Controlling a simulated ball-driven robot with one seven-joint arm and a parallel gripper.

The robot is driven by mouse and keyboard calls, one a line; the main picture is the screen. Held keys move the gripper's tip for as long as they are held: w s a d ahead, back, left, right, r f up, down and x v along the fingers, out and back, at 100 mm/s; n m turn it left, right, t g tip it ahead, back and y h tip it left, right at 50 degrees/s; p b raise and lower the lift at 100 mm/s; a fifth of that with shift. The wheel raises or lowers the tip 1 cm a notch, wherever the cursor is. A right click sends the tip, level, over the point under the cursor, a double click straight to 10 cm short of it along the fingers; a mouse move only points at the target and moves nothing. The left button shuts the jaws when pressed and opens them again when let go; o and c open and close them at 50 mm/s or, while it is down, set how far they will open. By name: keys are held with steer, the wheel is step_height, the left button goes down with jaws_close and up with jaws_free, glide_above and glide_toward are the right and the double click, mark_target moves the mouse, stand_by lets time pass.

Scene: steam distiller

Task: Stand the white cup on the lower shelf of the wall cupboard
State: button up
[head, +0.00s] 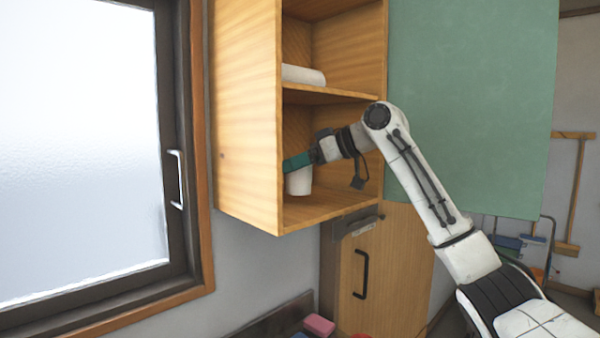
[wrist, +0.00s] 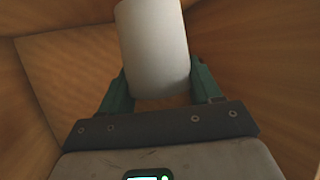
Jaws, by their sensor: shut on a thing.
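The white cup (head: 299,181) is inside the lower compartment of the wooden wall cupboard (head: 245,110), near its left wall. My gripper (head: 297,163) reaches into that compartment from the right, with its green fingers at the cup's upper part. In the wrist view the cup (wrist: 154,50) stands between the two green fingers (wrist: 157,88), which are shut on it. The cup looks upright, with its base at or just above the lower shelf (head: 318,207); I cannot tell whether it touches. The fingers hide part of the cup's top.
A rolled white item (head: 303,75) lies on the upper shelf (head: 325,94), above my gripper. The green door (head: 470,100) stands open to the right, behind my arm. The lower shelf is bare to the right of the cup. A window (head: 80,140) is at the left.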

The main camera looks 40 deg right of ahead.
mark_target(300, 175)
steer(key=shift+f+p, duration=0.4)
steer(key=shift+f, duration=1.05)
steer(key=o, duration=1.1)
steer(key=shift+f, duration=0.1)
steer(key=shift+o, duration=0.2)
steer(key=b+v, duration=0.3)
steer(key=v, duration=0.9)
steer(key=shift+r, duration=0.2)
